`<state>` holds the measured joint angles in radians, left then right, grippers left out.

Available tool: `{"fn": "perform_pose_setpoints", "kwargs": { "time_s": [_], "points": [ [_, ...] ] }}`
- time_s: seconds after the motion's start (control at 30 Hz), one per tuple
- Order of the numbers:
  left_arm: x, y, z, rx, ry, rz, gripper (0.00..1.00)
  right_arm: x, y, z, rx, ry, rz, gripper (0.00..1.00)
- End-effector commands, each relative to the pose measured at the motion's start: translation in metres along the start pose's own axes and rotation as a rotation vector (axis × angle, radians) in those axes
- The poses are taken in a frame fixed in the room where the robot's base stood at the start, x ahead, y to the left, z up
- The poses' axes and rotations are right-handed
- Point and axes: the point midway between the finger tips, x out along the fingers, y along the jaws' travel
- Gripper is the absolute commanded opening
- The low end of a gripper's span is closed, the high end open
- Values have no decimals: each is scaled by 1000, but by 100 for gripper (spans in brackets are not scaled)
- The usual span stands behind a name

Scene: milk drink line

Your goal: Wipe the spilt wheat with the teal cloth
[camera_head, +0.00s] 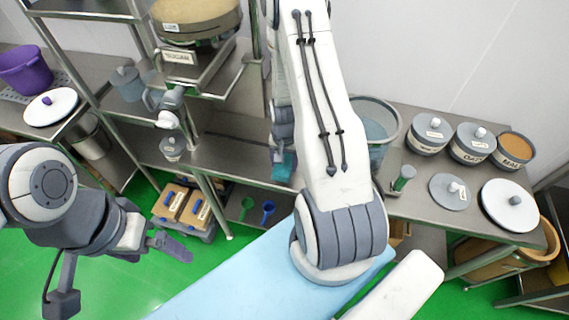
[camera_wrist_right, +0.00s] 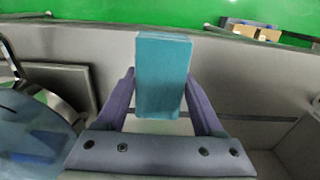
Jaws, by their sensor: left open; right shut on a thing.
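The teal cloth (camera_wrist_right: 163,75) is a folded block between the fingers of my right gripper (camera_wrist_right: 160,105), which is shut on it. In the head view the cloth (camera_head: 282,168) shows low beside my right arm, over the steel table. My right gripper (camera_head: 283,150) is partly hidden there by the arm. I cannot tell whether the cloth touches the table. My left gripper (camera_head: 172,246) is open and empty, out over the green floor at the left. I see no spilt wheat in either view; my right arm hides part of the table.
Several labelled canisters (camera_head: 470,144) stand on the right of the table, one open with brown contents. Lids (camera_head: 510,206) lie in front of them. A clear bluish tub (camera_head: 376,128) stands right of my arm. A sugar scale (camera_head: 185,72) sits on the left shelf.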

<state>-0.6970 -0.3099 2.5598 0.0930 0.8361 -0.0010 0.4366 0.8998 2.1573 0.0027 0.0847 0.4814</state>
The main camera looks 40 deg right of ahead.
Motion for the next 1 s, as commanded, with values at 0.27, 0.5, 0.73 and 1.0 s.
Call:
{"fn": "perform_pose_setpoints", "kwargs": {
  "time_s": [0.27,0.5,0.73,1.0],
  "points": [
    [-23,2,-1,3,0,0,99,-28,-2,1,-5,0,0,17],
    [-26,2,-1,5,0,0,99,-33,-3,1,-5,-1,0,17],
    [-25,2,-1,4,0,0,99,-32,-3,1,-5,0,0,17],
    [-19,1,-1,4,0,0,99,-29,-8,4,-37,1,0,17]
  ]
}}
